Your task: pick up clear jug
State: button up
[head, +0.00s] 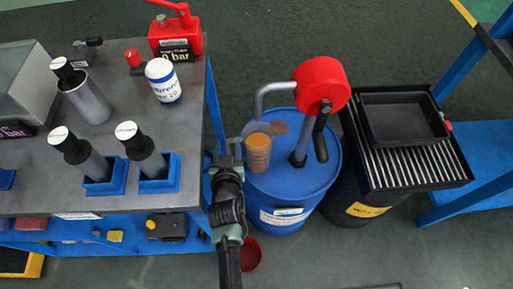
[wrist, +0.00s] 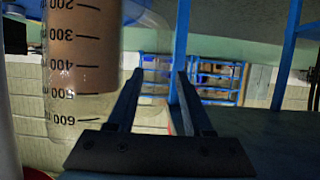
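The clear jug (head: 258,146) stands on the blue drum (head: 285,190) in the head view, under the pump spout, with orange-brown contents. In the wrist view the jug (wrist: 85,85) fills the left side, with dark graduation marks and brown contents. My gripper (head: 225,154) is just left of the jug in the head view, at the drum's left edge. In the wrist view the fingers of my gripper (wrist: 159,75) are apart, with no object held between them. The left finger overlaps the jug's right edge in the picture; I cannot tell whether they touch.
A red-headed pump (head: 322,85) rises from the drum, right of the jug. A workbench (head: 130,65) with cylinders and a white bottle (head: 162,82) stands to the left. A slatted black stand (head: 420,165) bearing a black tray (head: 402,118) is to the right. A red bucket (head: 250,254) is below.

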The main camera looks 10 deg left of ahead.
grip_shut()
dwell(1.1)
jog(key=shift+r, duration=0.1)
